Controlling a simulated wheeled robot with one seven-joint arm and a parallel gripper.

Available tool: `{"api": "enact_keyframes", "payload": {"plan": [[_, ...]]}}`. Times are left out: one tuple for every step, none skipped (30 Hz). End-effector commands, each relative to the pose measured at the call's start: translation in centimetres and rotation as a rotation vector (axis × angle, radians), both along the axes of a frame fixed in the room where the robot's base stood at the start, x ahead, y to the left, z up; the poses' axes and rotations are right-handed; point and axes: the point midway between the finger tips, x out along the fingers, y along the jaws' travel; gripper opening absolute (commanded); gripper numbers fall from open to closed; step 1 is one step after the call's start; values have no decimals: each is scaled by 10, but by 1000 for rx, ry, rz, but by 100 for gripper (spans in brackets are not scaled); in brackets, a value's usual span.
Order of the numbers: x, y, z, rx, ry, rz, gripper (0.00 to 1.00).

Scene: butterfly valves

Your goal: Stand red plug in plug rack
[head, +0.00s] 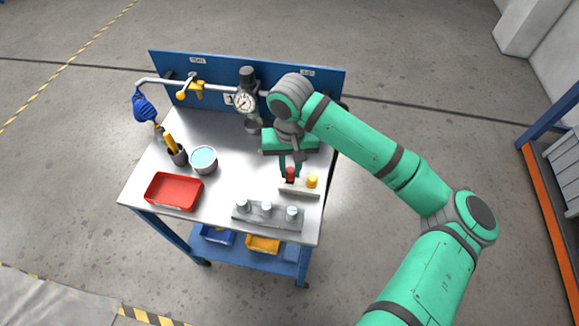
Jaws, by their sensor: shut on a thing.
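The red plug (290,175) is between the fingers of my gripper (290,170), at the right part of the metal table. My gripper points down and is shut on it. The plug is upright, right at the left part of the plug rack (299,191), a small pale block. I cannot tell whether its lower end is seated in the rack or just above it. A yellow plug (312,181) stands in the right part of the rack, close beside my gripper. The gripper's fingers partly hide the red plug.
A grey holder (268,214) with several pale-topped pieces stands in front of the rack. A pipe with a gauge (244,101) runs along the blue back panel (325,83).

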Motion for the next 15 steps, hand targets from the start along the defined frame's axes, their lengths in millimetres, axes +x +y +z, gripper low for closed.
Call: {"api": "enact_keyframes", "payload": {"plan": [[0,0,-1,0,0,0,0],[0,0,-1,0,0,0,0],[0,0,-1,0,0,0,0],[0,-1,-1,0,0,-1,0],[0,-1,-1,0,0,-2,0],[0,-2,-1,0,0,-3,0],[0,-2,-1,0,0,-3,0],[0,-3,-1,0,0,-4,0],[0,-3,-1,0,0,-5,0],[0,-4,-1,0,0,-6,0],[0,-4,-1,0,0,-6,0],[0,-4,-1,0,0,-7,0],[0,-4,-1,0,0,-7,0],[0,-4,-2,0,0,-6,0],[0,-3,-2,0,0,-5,0]]}}
